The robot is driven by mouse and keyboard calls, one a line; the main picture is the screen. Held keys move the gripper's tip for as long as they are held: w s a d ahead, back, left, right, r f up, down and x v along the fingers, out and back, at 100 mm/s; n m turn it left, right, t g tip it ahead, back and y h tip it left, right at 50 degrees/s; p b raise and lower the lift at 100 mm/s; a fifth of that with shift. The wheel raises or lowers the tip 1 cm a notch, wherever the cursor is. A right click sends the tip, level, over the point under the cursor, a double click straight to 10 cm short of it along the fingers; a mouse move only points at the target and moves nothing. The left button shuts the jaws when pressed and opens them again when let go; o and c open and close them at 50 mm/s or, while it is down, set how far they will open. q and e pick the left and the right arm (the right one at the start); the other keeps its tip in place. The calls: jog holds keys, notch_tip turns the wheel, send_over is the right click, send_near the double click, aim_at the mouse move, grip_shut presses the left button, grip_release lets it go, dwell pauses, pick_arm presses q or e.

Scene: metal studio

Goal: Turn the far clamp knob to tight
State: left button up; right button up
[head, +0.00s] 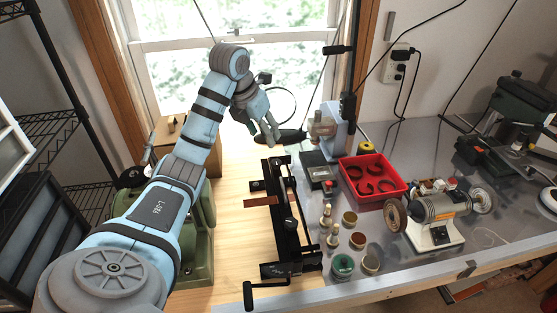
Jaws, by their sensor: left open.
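A long black clamping fixture (277,225) lies on the wooden bench top, running from near to far, with a crank handle (265,291) at its near end. A small dark far knob (284,182) shows on its far half, and a near knob (290,223) sits closer to me. Their setting is too small to read. My right gripper is not in view.
A red tray (372,180) with dark curved parts stands right of the fixture. Small bottles and jars (343,264) crowd its near right side. A bench grinder (435,215) stands further right. A green machine (203,225) is at left, and a window is behind.

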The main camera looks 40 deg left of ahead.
pick_arm(q)
jog(key=b, duration=0.1)
send_near(276, 162)
jog(key=x, duration=0.8)
jog(key=shift+w, duration=0.25)
jog(key=shift+a+f+p, duration=0.1)
jog(key=shift+f+p, duration=0.2)
jog(key=shift+s+r, duration=0.25)
jog(key=shift+s, duration=0.2)
jog(key=shift+c, duration=1.2)
jog(key=shift+w, duration=0.15)
grip_shut()
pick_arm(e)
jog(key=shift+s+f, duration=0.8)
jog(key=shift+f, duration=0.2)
